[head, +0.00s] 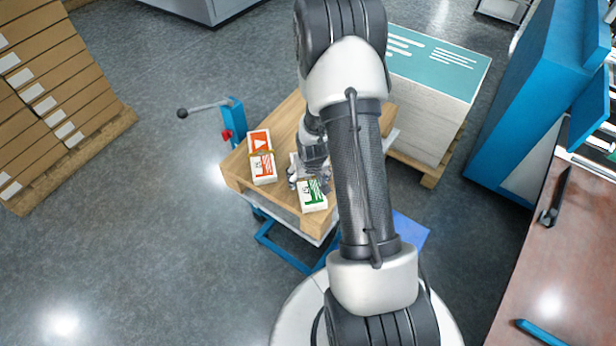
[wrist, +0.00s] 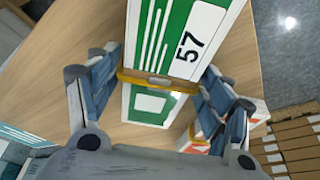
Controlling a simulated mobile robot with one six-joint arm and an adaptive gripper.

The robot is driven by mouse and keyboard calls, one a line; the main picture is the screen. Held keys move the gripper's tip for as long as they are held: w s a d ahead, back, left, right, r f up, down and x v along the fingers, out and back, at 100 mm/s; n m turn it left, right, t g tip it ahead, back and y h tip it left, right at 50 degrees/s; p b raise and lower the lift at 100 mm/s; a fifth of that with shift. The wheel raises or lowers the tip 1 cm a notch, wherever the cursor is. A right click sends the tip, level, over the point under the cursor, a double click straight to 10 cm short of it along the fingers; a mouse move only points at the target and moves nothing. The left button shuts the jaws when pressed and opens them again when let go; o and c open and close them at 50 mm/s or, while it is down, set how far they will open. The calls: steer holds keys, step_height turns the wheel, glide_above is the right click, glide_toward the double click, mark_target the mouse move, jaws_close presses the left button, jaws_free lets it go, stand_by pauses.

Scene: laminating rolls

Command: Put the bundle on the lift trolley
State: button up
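The lift trolley has a blue frame and a light wooden top (head: 285,120). A white bundle with a green label (head: 313,196) is at the front of this top, under my arm. In the wrist view the green bundle (wrist: 165,35) shows the number 57 and a yellow band. My gripper (head: 309,175) reaches down over it. In the wrist view the fingers of my gripper (wrist: 160,78) sit on either side of the bundle, close against the ends of the band. The bundle appears to lie on the wood; its underside is hidden.
A white bundle with an orange label (head: 262,167) lies just left on the same top. A lever handle (head: 203,108) sticks out from the trolley's left. A pallet stack with a teal top sheet (head: 435,68) stands behind right. Brown cartons (head: 45,85) are stacked at left.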

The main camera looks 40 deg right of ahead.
steer(key=shift+o, duration=0.3)
steer(key=shift+r+p, duration=0.3)
steer(key=shift+r, duration=0.1)
steer(key=s+a+r+n+p, duration=0.1)
steer(key=s+a+r+p, duration=0.15)
steer(key=r, duration=0.75)
steer(key=s+a+r+p, duration=0.15)
steer(key=a+r, duration=0.25)
steer(key=r, duration=0.6)
steer(key=s+a+r+n+p, duration=0.1)
steer(key=s+a+r+p, duration=0.15)
steer(key=r, duration=0.75)
steer(key=s+a+r+n, duration=0.1)
steer(key=s+a+r, duration=0.4)
steer(key=s, duration=0.2)
steer(key=s+a+r+n+t+y, duration=0.1)
steer(key=s+a+r, duration=0.4)
steer(key=s, duration=0.3)
steer(key=shift+a+r+n+b, duration=0.3)
steer(key=shift+a+r, duration=0.05)
steer(key=shift+r, duration=0.25)
steer(key=shift+w, duration=0.1)
